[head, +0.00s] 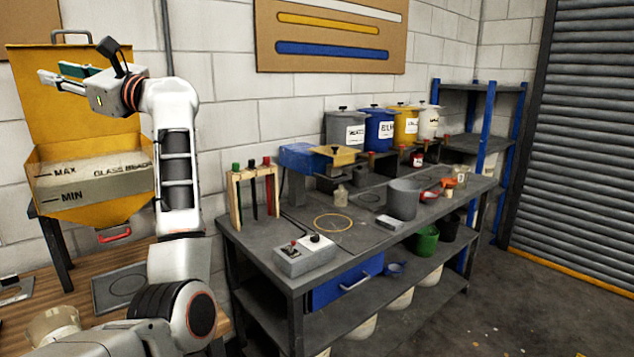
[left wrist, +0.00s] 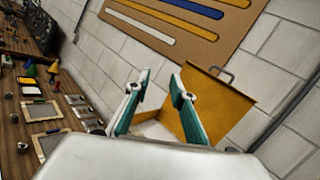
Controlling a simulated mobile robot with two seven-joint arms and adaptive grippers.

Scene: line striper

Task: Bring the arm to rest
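My left gripper (head: 56,73) is raised at the upper left of the head view, in front of the yellow hopper's upright lid. Its teal-lined fingers also show in the left wrist view (left wrist: 160,82), apart with nothing between them, so it is open and empty. The yellow hopper (head: 110,208) is marked MAX, MIN and GLASS BEADS, and its lid stands open. In the left wrist view the hopper (left wrist: 222,100) lies beyond the fingers; the gripper's housing hides part of it. My right gripper is in neither view.
A grey workbench (head: 262,262) holds a switch box (head: 305,255), a grey pot (head: 404,198) and a rack of coloured-top tools (head: 254,190). Labelled drums (head: 379,128) stand behind. A wooden bench (head: 60,318) is below my left arm. Floor at the right is mostly clear.

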